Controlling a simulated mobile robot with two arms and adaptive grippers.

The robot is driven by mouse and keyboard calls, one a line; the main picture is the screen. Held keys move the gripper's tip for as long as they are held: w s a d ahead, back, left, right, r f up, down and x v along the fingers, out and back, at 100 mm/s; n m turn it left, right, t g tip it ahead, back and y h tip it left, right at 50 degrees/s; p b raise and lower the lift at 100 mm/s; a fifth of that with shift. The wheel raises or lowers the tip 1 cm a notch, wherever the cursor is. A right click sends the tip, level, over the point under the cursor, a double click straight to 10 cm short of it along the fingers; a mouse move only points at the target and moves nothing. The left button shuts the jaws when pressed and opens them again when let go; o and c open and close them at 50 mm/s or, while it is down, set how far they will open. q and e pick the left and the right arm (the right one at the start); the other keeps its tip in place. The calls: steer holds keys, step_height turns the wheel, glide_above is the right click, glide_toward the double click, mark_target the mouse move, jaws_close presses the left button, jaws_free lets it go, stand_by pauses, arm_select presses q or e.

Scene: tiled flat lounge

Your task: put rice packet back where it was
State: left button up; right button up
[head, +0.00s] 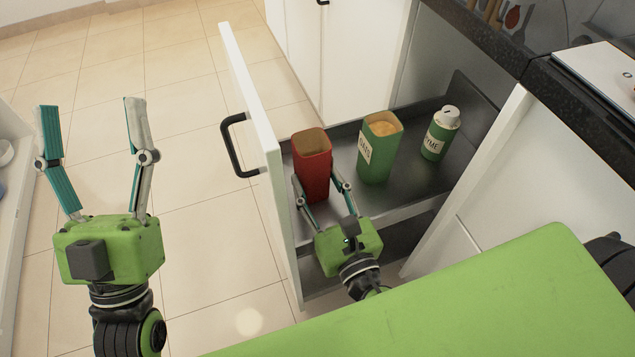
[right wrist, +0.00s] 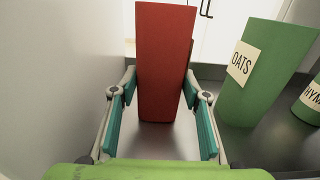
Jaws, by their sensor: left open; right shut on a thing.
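A red open-topped packet (head: 313,165), with no label showing, stands upright inside the open drawer, close behind its white front panel. It also fills the middle of the right wrist view (right wrist: 163,60). I cannot tell whether its base rests on the drawer floor. My right gripper (head: 318,183) reaches into the drawer and is shut on the red packet, one finger on each side. My left gripper (head: 92,103) is open and empty, above the tiled floor left of the drawer.
The drawer (head: 405,188) also holds a green oats packet (head: 379,150), right of the red one, and a green thyme container (head: 440,135) further right. The drawer front (head: 255,120) has a black handle (head: 236,148). A dark worktop (head: 490,40) lies behind. Floor at left is clear.

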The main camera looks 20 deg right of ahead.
arm_select(q)
steer(key=shift+s+r, duration=0.15)
steer(key=shift+s, duration=0.05)
arm_select(e)
steer(key=o, duration=1.3)
steer(key=shift+f, duration=0.1)
arm_select(q)
steer(key=shift+s+r, duration=0.2)
steer(key=shift+s, duration=0.05)
steer(key=shift+w, duration=0.1)
